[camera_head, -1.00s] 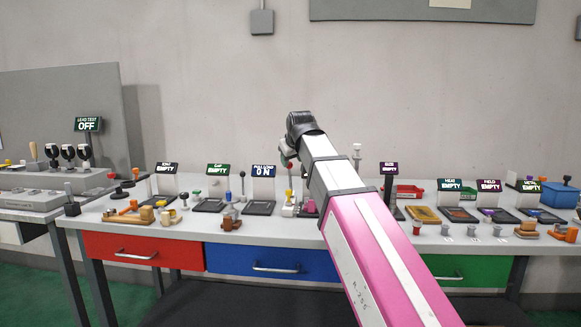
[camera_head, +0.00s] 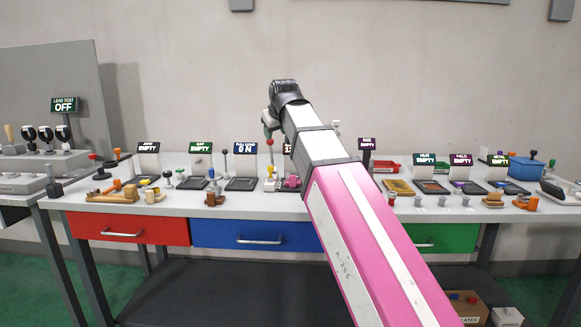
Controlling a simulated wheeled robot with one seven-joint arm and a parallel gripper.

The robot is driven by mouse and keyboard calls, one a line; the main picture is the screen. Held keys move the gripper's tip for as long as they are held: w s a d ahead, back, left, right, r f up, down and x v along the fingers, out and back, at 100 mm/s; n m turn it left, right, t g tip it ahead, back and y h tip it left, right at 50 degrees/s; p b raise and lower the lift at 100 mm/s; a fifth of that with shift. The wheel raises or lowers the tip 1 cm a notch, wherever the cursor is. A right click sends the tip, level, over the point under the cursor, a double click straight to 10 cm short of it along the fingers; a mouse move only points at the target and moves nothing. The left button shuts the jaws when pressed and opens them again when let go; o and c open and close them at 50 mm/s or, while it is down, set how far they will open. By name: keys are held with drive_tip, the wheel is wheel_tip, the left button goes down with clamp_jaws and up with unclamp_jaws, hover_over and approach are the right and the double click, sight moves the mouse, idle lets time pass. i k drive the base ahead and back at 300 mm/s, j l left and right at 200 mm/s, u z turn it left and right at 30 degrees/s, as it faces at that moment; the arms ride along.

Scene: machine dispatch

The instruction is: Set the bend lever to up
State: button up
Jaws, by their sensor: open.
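My arm reaches from the lower right over the bench. My gripper (camera_head: 267,120) is at its far end, small and partly hidden behind the black wrist; it is open, with nothing seen in it. A red-knobbed lever (camera_head: 269,143) stands just below it in the picture; whether they touch I cannot tell. A dark-knobbed upright lever (camera_head: 225,155) stands further left, between two signs. No label reading "bend" is legible, so I cannot tell which lever is the bend lever. A sign beside the red knob is mostly hidden by my arm.
The bench (camera_head: 180,208) carries several small signs, trays and loose parts. Red (camera_head: 130,228), blue (camera_head: 260,235) and green (camera_head: 440,238) drawers are shut.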

sight(272, 157)
drive_tip(key=k+l, duration=0.2)
drive_tip(key=k, duration=0.25)
drive_tip(key=k+l, duration=0.15)
drive_tip(key=k, duration=0.25)
